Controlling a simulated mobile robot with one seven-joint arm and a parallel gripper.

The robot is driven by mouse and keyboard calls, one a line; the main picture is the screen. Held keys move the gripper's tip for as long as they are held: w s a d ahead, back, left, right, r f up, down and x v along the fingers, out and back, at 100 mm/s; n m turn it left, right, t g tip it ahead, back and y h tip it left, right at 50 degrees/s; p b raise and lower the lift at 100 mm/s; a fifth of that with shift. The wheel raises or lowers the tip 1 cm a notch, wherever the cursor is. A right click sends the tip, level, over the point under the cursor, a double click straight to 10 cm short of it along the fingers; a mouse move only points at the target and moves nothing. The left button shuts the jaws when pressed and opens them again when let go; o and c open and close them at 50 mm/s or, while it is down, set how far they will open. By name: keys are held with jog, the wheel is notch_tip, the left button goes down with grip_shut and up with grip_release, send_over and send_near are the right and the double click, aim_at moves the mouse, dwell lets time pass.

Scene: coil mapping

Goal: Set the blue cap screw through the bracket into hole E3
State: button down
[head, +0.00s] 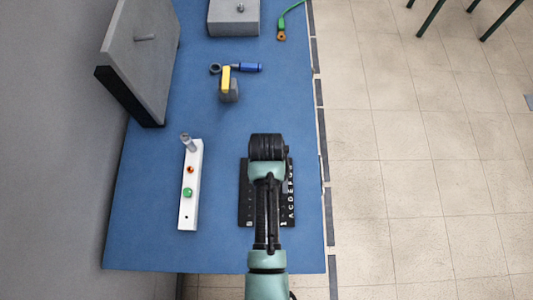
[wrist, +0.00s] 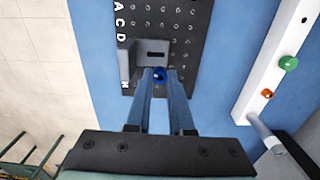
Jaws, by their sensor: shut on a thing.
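The blue cap screw (wrist: 159,74) is held between the fingertips of my gripper (wrist: 159,80) in the wrist view. My gripper is shut on it, and its blue head faces the camera. The grey angled bracket (wrist: 128,66) with a dark slot lies on the black hole plate (wrist: 190,20), close beside the screw. I cannot tell whether the screw's shank is in the bracket or a hole; it is hidden below. White letters run along the plate's edge. In the head view my arm covers most of the plate (head: 244,205), the bracket and the screw.
A white rail (head: 185,215) holds a green screw (head: 187,192), an orange screw (head: 190,170) and a silver peg (head: 186,141). A grey panel (head: 140,65) stands left. Blue tabletop between is clear.

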notch_tip(320, 180, down, 3)
jog(key=b, duration=0.3)
jog(key=shift+f, duration=0.2)
jog(key=shift+r, duration=0.3)
jog(key=shift+f+b, duration=0.5)
jog(key=shift+f, duration=0.6)
jog(key=shift+f+b, duration=0.6)
jog(key=shift+f, duration=0.35)
dwell(0.4)
jog(key=m, duration=0.5)
